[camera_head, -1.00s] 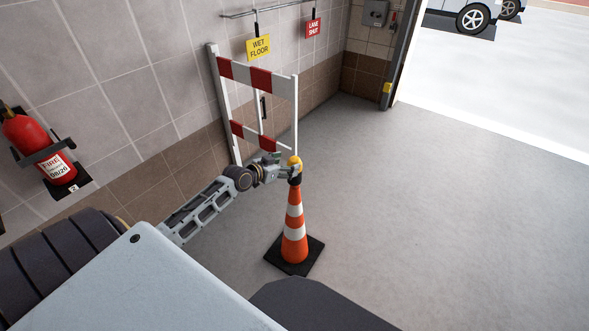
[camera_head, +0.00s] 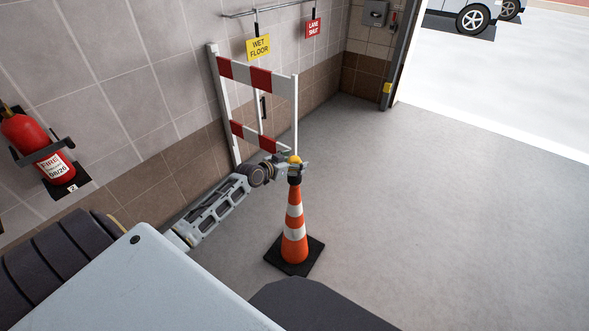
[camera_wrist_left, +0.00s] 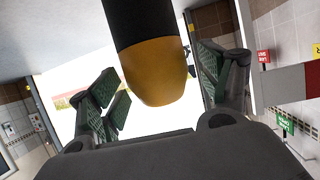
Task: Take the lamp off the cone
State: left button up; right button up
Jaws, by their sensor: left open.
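The orange and white cone (camera_head: 294,222) stands upright on its black square base on the floor. The lamp, with a yellow top (camera_head: 294,160) and a black lower part (camera_head: 294,179), sits on the cone's tip. In the left wrist view the lamp's yellow dome (camera_wrist_left: 157,72) hangs large between the green-padded fingers. My left gripper (camera_head: 297,168) is at the lamp's height, its fingers around the lamp. The left wrist view shows the gripper (camera_wrist_left: 160,90) open, with a visible gap on the right side of the lamp. My right gripper is not in view.
A red and white barrier (camera_head: 260,80) leans near the tiled wall behind the cone. A fire extinguisher (camera_head: 38,148) hangs at left. Yellow (camera_head: 258,46) and red (camera_head: 313,28) signs hang on a rail. The floor right of the cone is clear.

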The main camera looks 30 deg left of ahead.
pick_arm(q)
jog(key=shift+w, duration=0.15)
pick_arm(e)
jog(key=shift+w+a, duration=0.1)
pick_arm(q)
jog(key=shift+c, duration=0.3)
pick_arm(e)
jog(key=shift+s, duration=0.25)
pick_arm(q)
jog(key=c, duration=1.1)
jog(key=shift+r, duration=0.4)
notch_tip(320, 180, up, 8)
jog(key=shift+f+p, duration=0.1)
jog(key=shift+p, duration=0.6)
jog(key=shift+d+r, duration=0.1)
jog(key=shift+r, duration=0.55)
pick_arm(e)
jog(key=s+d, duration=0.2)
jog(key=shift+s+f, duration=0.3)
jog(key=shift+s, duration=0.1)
